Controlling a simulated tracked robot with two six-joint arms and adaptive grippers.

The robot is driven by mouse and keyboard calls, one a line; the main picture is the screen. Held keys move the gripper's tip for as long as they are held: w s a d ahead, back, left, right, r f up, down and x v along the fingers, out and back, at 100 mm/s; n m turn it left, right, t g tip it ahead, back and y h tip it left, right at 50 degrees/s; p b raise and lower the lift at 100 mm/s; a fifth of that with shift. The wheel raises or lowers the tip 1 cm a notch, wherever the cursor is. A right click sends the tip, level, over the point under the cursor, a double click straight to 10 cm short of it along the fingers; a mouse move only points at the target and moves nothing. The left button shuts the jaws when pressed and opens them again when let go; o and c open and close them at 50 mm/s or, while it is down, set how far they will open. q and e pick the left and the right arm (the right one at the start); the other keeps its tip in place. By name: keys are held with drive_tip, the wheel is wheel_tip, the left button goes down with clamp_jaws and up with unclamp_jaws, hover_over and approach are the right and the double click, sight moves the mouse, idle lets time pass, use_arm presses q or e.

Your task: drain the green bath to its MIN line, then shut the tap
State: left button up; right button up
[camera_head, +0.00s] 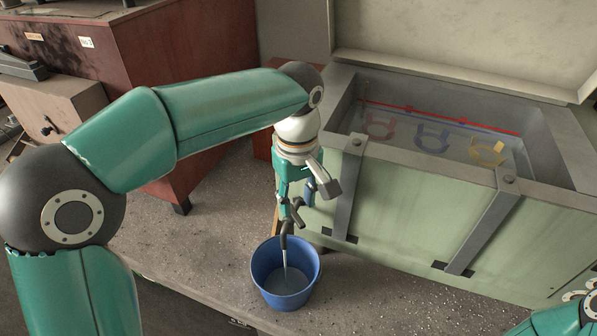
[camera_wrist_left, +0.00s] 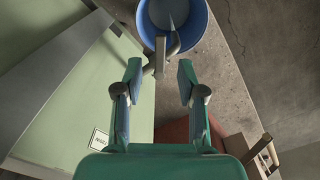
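The pale green bath (camera_head: 440,230) stands open on the bench, with clear liquid inside. A red line (camera_head: 440,112) and a blue line (camera_head: 455,125) run along its inner far wall; no MIN lettering is readable, and I cannot tell the exact level against them. The tap (camera_head: 285,236) is at the bath's left end, with a thin stream running into a blue bucket (camera_head: 259,272). My left gripper (camera_head: 291,206) points down near the tap. In the left wrist view its fingers (camera_wrist_left: 159,72) are apart and empty, with the tap (camera_wrist_left: 160,58) just beyond. My right gripper is out of view.
Red, blue and yellow ring-shaped pieces (camera_head: 487,151) lie in the bath. The bucket (camera_wrist_left: 195,50) holds some water, near the bench's front edge. A red-brown cabinet (camera_head: 190,60) stands behind left. Bare bench (camera_head: 170,240) lies left of the bucket.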

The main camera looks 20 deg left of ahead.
sight(298, 218)
use_arm(q)
wheel_tip(298, 218, up, 8)
idle(0.7)
